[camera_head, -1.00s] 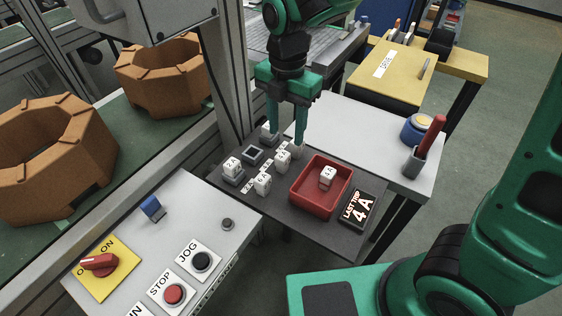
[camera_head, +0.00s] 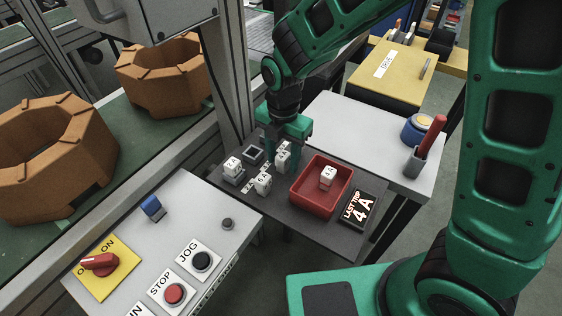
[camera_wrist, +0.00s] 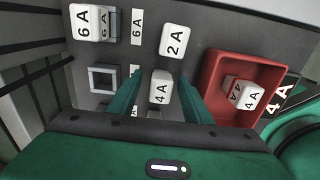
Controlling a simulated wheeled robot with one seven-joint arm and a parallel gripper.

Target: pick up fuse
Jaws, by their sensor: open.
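Several white fuses stand on a dark panel (camera_head: 315,222). My gripper (camera_head: 282,152) is open and low over the panel, fingers pointing down. In the wrist view my gripper (camera_wrist: 160,96) has one finger on each side of a 4A fuse (camera_wrist: 160,86), with gaps showing; this fuse (camera_head: 282,161) also shows between the fingers in the head view. A 2A fuse (camera_wrist: 174,40) stands just beyond it, and a 6A fuse (camera_wrist: 87,22) sits in a socket at the upper left. Another 4A fuse (camera_wrist: 243,93) lies in the red tray (camera_wrist: 214,70).
An empty square socket (camera_wrist: 103,80) is left of the fingers. A display (camera_head: 358,209) reading LAST TRIP 4 A is right of the red tray. A control panel (camera_head: 225,250) is in front.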

